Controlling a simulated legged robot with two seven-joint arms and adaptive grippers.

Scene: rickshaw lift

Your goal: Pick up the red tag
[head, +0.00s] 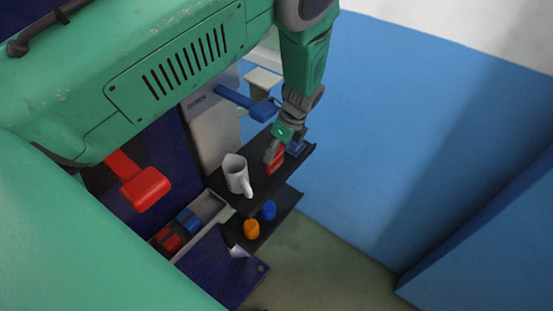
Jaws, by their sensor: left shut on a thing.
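The red tag (276,159) is a small red piece at the upper shelf of a dark rack, right of a white mug. My left gripper (276,146) comes down from above and is shut on the red tag. The fingers cover part of the tag. I cannot tell whether the tag still touches the shelf. My right gripper does not show.
A white mug (236,174) stands on the upper black shelf (262,184) close to my gripper. The lower shelf holds an orange piece (251,229) and a blue piece (268,210). A red handle (146,188) and a blue handle (246,103) stick out. Floor at right is clear.

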